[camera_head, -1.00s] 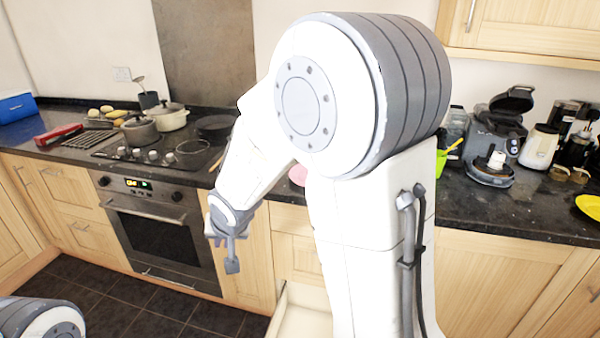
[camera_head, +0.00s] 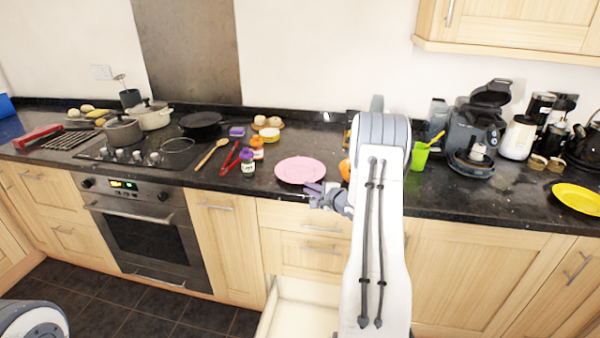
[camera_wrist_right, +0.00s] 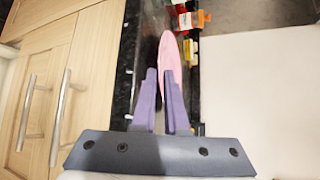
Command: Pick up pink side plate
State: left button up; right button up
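The pink side plate (camera_head: 300,169) lies flat on the dark counter near its front edge. My right gripper (camera_head: 313,191) is at the plate's front right rim, just over the counter's edge. In the right wrist view the plate (camera_wrist_right: 168,48) shows nearly edge-on, just beyond the purple fingertips (camera_wrist_right: 159,72). The fingers are apart with a gap between them. Whether the rim lies between them is hard to tell. My left gripper is out of view.
A green cup (camera_head: 418,157) and an orange fruit (camera_head: 345,169) stand right of the plate, close to my right arm. A purple-lidded jar (camera_head: 247,162) and red tongs (camera_head: 230,158) lie to its left. An open drawer (camera_head: 297,310) juts out below.

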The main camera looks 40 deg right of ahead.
aim_at(300, 191)
jog(key=shift+p+x, duration=0.6)
jog(key=shift+x, duration=2.5)
jog(key=shift+a, duration=0.1)
grip_shut()
jog(key=shift+f, duration=0.1)
